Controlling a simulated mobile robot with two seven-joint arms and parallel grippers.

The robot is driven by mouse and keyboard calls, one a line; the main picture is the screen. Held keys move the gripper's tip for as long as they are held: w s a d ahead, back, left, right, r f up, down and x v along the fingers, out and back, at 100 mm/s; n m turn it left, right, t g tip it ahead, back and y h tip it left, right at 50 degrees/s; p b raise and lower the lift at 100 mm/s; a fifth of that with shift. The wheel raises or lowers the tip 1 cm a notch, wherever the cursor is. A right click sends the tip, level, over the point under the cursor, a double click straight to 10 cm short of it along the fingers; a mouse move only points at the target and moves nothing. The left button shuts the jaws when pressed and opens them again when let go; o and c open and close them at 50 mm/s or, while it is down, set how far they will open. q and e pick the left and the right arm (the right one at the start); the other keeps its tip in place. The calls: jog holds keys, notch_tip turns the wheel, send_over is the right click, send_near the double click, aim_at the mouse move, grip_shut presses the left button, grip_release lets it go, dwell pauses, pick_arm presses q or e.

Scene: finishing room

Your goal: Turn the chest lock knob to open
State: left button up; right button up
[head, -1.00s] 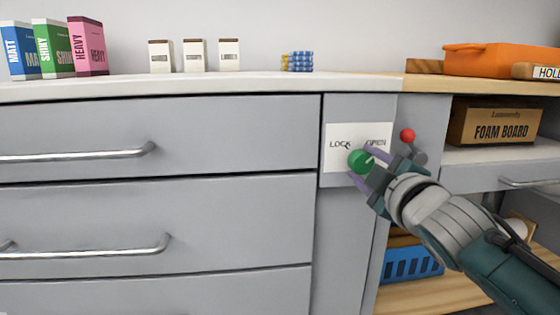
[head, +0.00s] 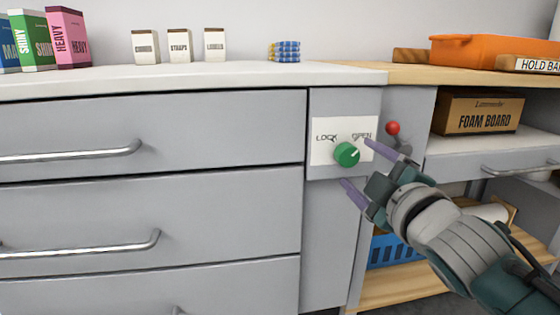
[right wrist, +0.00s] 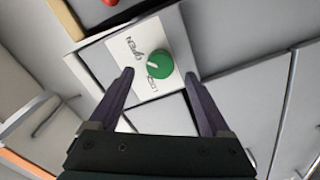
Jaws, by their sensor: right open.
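The green lock knob (head: 346,154) sits on a white label plate (head: 325,128) marked LOCK on the left and OPEN on the right. Its pale pointer mark points up and right, toward OPEN. The knob also shows in the right wrist view (right wrist: 162,68), where the mark points toward the OPEN print. My right gripper (head: 355,163) is open and empty. Its fingers are spread at either side of the knob, set back from it and apart from it. In the right wrist view, the knob lies between the fingertips (right wrist: 160,74). My left gripper is not in view.
Grey drawers (head: 150,125) with bar handles fill the left. A red-balled lever (head: 393,128) is close to my right gripper. A foam board box (head: 484,113) and a blue basket (head: 388,252) are on shelves at right. An orange tray (head: 490,52) stands on the worktop.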

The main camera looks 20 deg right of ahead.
jog(key=p+v, duration=0.1)
jog(key=v, duration=0.4)
jog(key=shift+s+a, duration=0.1)
jog(key=shift+s, duration=0.15)
jog(key=s+a+r+m+g+p, duration=0.1)
jog(key=s+r+m+g+p, duration=0.25)
jog(key=r+p, duration=0.8)
jog(key=s+r+m+g+p, duration=0.3)
jog(key=r+p, duration=0.5)
jog(key=p, duration=0.6)
jog(key=s+a+r+m+g+y+p, duration=0.15)
jog(key=s+a+r+g+p, duration=0.3)
jog(key=s+r+p, duration=0.6)
jog(key=s+a+r+g+y+p, duration=0.3)
jog(key=s+a+r+p, duration=0.35)
jog(key=r+p, duration=0.7)
notch_tip(320, 180, up, 33)
jog(key=p, duration=3.5)
jog(key=shift+d, duration=0.25)
jog(key=shift+f, duration=0.1)
jog(key=shift+c, duration=0.4)
